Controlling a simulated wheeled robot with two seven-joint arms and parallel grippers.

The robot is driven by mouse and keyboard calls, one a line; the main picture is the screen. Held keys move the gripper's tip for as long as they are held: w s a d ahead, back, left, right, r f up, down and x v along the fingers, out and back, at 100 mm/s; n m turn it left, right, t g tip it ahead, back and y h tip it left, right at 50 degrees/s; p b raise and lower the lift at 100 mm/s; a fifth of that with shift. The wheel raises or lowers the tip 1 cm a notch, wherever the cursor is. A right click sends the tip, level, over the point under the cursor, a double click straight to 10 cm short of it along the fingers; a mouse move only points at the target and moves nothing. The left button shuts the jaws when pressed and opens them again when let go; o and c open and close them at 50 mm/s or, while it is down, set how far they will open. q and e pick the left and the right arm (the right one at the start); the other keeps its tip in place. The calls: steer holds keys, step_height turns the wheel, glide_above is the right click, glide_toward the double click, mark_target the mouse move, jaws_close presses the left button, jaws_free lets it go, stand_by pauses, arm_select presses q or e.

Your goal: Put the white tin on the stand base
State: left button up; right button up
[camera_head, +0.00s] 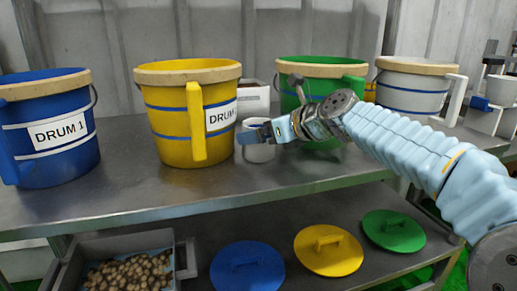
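A small white tin (259,151) stands on the upper metal shelf between the yellow drum and the green drum. My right arm comes in from the right, and its gripper (255,134) is at the tin's top rim, covering part of it. I cannot tell whether the fingers are open or closed on the rim. A white stand-like apparatus (503,92) with dark knobs and a blue part is at the far right edge, partly cut off; I cannot tell whether it includes the stand base. My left gripper is not in view.
Blue (75,165), yellow (170,125), green (318,72) and grey (410,97) drums line the upper shelf (150,205). A white box (254,97) is behind the tin. Below are blue, yellow and green lids and a grey bin (95,245) of brown pieces. The shelf's front strip is clear.

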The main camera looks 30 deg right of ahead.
steer(key=shift+x, duration=0.75)
steer(key=shift+r, duration=0.1)
steer(key=c, duration=1.2)
